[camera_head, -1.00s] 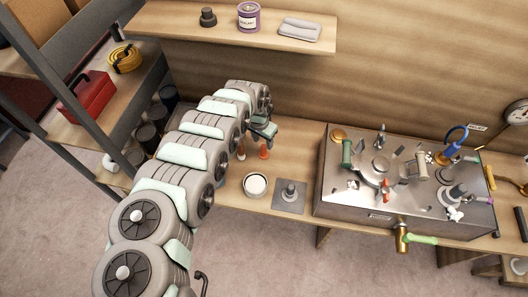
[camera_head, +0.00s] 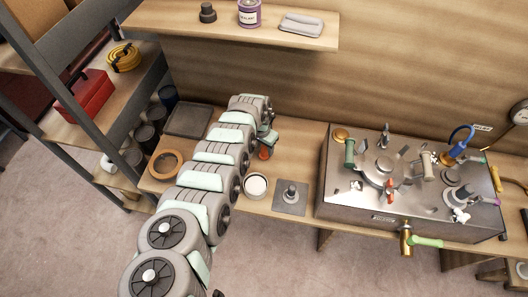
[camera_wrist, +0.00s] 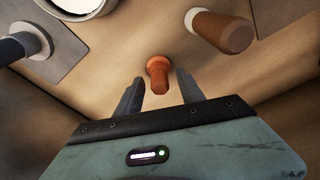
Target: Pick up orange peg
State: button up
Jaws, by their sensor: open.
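The orange peg (camera_wrist: 159,76) stands on the wooden bench, with a wider collar at one end. In the wrist view it sits just beyond and between my gripper's two fingertips (camera_wrist: 157,84). The fingers are apart and hold nothing. In the head view the orange peg (camera_head: 264,153) shows just below my gripper (camera_head: 266,140), which partly covers it. I cannot tell whether the fingers touch it.
A brown peg with a pale end (camera_wrist: 222,31) lies near the orange one. A white cup (camera_head: 256,185) and a grey plate with a post (camera_head: 291,195) stand to the right. A metal console (camera_head: 340,205) is farther right. An orange ring (camera_head: 156,165) and dark tray (camera_head: 188,109) lie left.

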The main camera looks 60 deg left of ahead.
grip_shut()
dwell(0.3)
jog(key=shift+r, duration=0.1)
notch_tip(320, 180, up, 20)
jog(key=p, duration=0.4)
dwell(0.5)
